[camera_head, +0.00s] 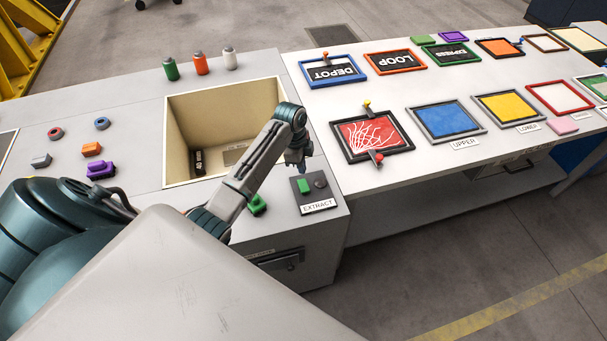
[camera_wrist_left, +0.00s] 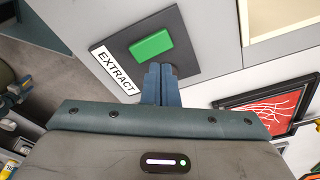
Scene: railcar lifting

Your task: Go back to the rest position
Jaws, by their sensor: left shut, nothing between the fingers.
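My left gripper (camera_head: 301,168) hangs above the dark EXTRACT plate (camera_head: 325,198) near the front right corner of the grey cabinet. Its fingers are shut with nothing between them. In the left wrist view the shut fingers (camera_wrist_left: 162,72) point at the plate, just beside its green button (camera_wrist_left: 151,46). The green button also shows in the head view (camera_head: 305,186). I cannot tell whether the fingertips touch the plate. My right gripper is in neither view.
An open bin (camera_head: 190,105) is sunk in the cabinet top behind my left arm. A red picture panel (camera_head: 372,135) with knobs lies on the white table to the right. Green, orange and white cylinders (camera_head: 201,64) stand at the back. Small coloured blocks (camera_head: 101,168) lie at the left.

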